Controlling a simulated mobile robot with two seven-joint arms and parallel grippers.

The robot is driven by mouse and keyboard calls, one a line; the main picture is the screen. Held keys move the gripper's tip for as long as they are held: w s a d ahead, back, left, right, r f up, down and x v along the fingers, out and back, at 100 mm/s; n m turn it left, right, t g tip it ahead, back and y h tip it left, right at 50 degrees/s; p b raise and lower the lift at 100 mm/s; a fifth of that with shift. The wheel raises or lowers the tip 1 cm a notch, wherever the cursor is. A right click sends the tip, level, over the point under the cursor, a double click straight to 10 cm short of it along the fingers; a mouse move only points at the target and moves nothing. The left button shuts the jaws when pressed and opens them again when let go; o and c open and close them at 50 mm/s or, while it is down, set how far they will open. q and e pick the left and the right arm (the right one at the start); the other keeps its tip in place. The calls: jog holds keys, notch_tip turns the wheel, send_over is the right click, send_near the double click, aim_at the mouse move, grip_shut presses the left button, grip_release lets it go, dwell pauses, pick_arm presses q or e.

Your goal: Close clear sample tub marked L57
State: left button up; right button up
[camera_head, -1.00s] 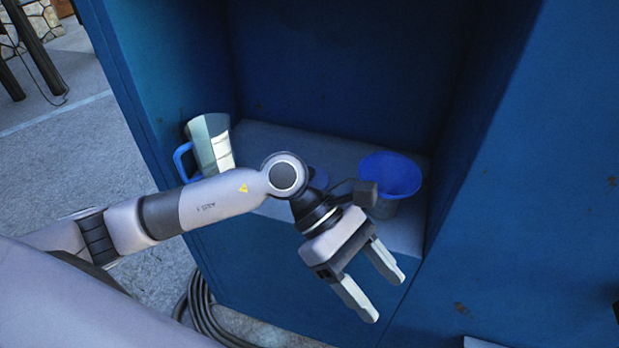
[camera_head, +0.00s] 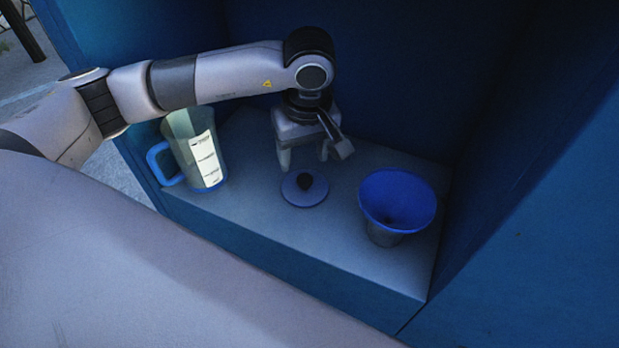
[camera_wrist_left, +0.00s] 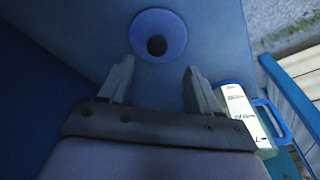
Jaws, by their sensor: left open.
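A round blue lid (camera_head: 292,197) with a black knob (camera_head: 305,181) lies flat on the shelf. A wide blue funnel-shaped top (camera_head: 397,196) sits on a small grey cup-like body (camera_head: 383,236) to its right. I can read no L57 mark and cannot tell which vessel is the tub. My left gripper (camera_head: 304,163) points down just behind the lid in the head view, open and empty. In the left wrist view the lid (camera_wrist_left: 172,24) appears just beyond the open fingers (camera_wrist_left: 160,75). My right gripper is not in view.
A clear jug (camera_head: 205,160) with a blue handle and white scale stands on the left of the shelf; it also shows in the left wrist view (camera_wrist_left: 240,108). The blue cabinet (camera_head: 520,235) walls the shelf at back and sides. The shelf front (camera_head: 290,240) is clear.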

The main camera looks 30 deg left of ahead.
aim_at(305, 179)
pick_arm(q)
jog(key=shift+s, duration=0.1)
jog(key=shift+f, duration=0.5)
jog(key=shift+w+a+f+p, duration=0.1)
jog(key=shift+w+f+p, duration=0.1)
jog(key=shift+f, duration=0.85)
jog(key=shift+w+f+p, duration=0.15)
jog(key=shift+f+p, duration=0.1)
jog(key=shift+f, duration=0.75)
jog(key=shift+w+a+f+p, duration=0.1)
jog(key=shift+w+f+p, duration=0.1)
jog(key=shift+f, duration=0.85)
jog(key=c, duration=1.1)
jog(key=shift+c, duration=0.2)
jog(key=shift+r, duration=0.1)
notch_tip(305, 179, up, 20)
jog(key=b, duration=0.1)
